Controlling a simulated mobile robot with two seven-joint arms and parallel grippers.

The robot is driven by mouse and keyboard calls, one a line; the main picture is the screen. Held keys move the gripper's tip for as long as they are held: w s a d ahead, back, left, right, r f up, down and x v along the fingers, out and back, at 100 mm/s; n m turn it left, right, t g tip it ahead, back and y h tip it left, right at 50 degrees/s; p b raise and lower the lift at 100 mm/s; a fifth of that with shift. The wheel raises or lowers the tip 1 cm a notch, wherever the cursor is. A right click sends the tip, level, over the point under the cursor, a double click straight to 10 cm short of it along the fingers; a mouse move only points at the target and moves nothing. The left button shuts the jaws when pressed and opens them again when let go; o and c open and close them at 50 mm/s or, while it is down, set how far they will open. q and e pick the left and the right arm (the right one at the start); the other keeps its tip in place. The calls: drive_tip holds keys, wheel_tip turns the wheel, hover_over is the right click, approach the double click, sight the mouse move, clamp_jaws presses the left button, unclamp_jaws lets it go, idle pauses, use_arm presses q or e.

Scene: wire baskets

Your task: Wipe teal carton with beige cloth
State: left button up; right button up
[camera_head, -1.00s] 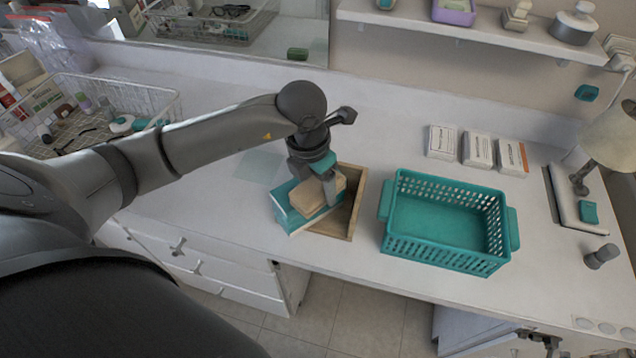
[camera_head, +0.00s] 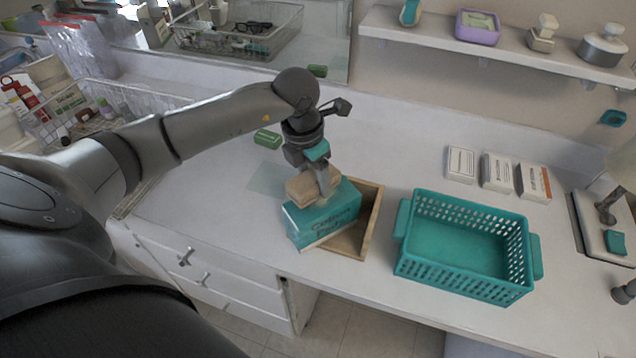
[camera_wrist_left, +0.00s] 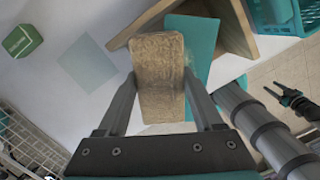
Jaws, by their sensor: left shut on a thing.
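The teal carton (camera_head: 328,216) leans, tilted, on the front part of a wooden tray (camera_head: 369,222) on the counter; it also shows in the left wrist view (camera_wrist_left: 203,50). The beige cloth (camera_head: 303,188) is a folded, thick pad, and in the left wrist view (camera_wrist_left: 159,80) it sits between the fingers. My left gripper (camera_head: 318,184) is shut on the cloth and holds it at the carton's upper left part. The cloth overlaps the carton in both views; firm contact is hard to tell.
A teal basket (camera_head: 402,245) stands empty right of the tray. White boxes (camera_head: 497,172) stand behind it. A green block (camera_head: 267,138) lies behind my left arm. A wire basket (camera_head: 150,98) stands at the left.

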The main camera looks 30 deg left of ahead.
idle(0.4)
use_arm(q)
drive_tip(key=shift+s+d+p, duration=0.2)
drive_tip(key=shift+s+d, duration=0.1)
drive_tip(key=shift+d, duration=0.3)
drive_tip(key=shift+s+d+p, duration=0.15)
drive_tip(key=shift+s+d, duration=0.1)
drive_tip(key=shift+d, duration=0.3)
drive_tip(key=shift+s+d+p, duration=0.15)
drive_tip(key=shift+s+d, duration=0.15)
drive_tip(key=shift+d, duration=0.35)
drive_tip(key=shift+s+d+p, duration=0.1)
drive_tip(key=shift+s+d, duration=0.2)
drive_tip(key=shift+d, duration=0.3)
drive_tip(key=shift+s+d+p, duration=0.15)
drive_tip(key=shift+s+d, duration=0.15)
drive_tip(key=shift+d, duration=0.35)
wheel_tip(320, 180, up, 7)
drive_tip(key=p, duration=0.5)
